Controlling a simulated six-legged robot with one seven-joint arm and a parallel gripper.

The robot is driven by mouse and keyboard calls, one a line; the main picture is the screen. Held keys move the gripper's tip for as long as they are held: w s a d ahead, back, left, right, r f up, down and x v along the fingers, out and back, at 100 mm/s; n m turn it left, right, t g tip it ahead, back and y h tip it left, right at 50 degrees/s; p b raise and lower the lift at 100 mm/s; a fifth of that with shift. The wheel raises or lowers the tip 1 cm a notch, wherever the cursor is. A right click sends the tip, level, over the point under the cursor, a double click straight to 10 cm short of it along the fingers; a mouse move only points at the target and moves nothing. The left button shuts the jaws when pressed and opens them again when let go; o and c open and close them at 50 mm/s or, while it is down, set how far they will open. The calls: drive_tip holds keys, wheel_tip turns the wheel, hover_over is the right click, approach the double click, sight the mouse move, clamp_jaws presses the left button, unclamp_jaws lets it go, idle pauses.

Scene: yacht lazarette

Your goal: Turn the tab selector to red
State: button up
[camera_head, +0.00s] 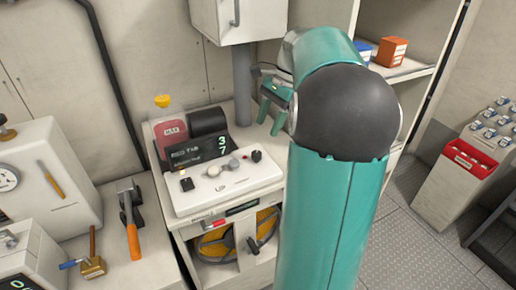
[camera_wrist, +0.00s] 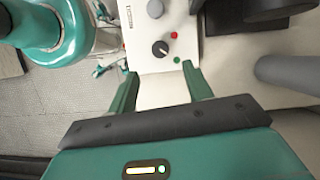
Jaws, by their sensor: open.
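The tab selector (camera_wrist: 160,48) is a small black knob on the white console panel, between and beyond my fingertips in the wrist view. A pale mark on it seems to point to the lower right, on the side of a green dot (camera_wrist: 177,60). A red dot (camera_wrist: 174,35) is at its upper right. In the head view the selector (camera_head: 256,156) sits at the panel's right end. My gripper (camera_head: 272,118) is open and empty, above and behind that end, apart from the knob. It also shows in the wrist view (camera_wrist: 159,72).
The white console (camera_head: 235,182) has a dark display (camera_head: 200,150) showing 3 and 7, and other knobs. A grey post (camera_head: 243,85) rises behind it, with a wall box (camera_head: 240,18) above. An orange-handled tool (camera_head: 132,235) lies left. Shelves stand right.

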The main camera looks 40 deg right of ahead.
sight(256, 153)
drive_tip(key=x, duration=0.9)
drive_tip(key=shift+w, duration=0.1)
drive_tip(key=c, duration=1)
